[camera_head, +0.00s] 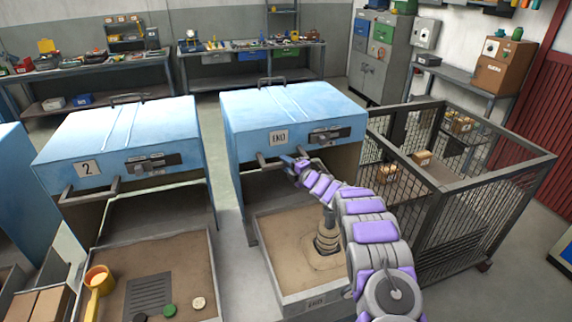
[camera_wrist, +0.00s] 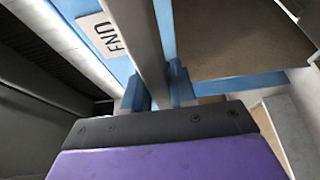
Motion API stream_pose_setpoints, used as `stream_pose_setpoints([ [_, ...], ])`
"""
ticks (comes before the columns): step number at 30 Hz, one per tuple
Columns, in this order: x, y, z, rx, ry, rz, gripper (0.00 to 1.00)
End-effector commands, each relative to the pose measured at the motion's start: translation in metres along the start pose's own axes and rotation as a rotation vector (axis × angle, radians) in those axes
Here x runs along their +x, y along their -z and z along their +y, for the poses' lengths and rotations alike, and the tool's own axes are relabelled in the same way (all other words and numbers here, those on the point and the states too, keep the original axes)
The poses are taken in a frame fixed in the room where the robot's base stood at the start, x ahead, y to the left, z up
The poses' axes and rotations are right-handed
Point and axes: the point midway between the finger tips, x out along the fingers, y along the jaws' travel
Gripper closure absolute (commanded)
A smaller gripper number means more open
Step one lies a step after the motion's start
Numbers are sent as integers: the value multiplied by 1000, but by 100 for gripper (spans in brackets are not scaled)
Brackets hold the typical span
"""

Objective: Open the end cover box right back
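The end cover box is a blue box (camera_head: 290,108) with a plate reading "END" on its front, seen mirrored or tilted in the wrist view as a white label (camera_wrist: 103,34). A grey handle bar (camera_wrist: 142,45) runs along its lower front edge. My arm hides part of the right front.
A sandy tray (camera_head: 278,240) with a stacked ringed post (camera_head: 327,238) lies below the box. A similar blue box marked 2 (camera_head: 125,135) stands left. A wire cage cart (camera_head: 480,190) stands close on the right. Workbenches (camera_head: 250,65) line the back; floor between is clear.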

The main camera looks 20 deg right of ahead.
Motion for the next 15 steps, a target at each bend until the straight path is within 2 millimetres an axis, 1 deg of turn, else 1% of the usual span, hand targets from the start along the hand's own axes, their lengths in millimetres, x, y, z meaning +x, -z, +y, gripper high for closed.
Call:
stream_pose_setpoints([
  [1,-1,1,-6,4,10,1,70],
  [6,-1,1,-4,2,7,1,54],
  [15,-3,1,-1,0,3,0,53],
])
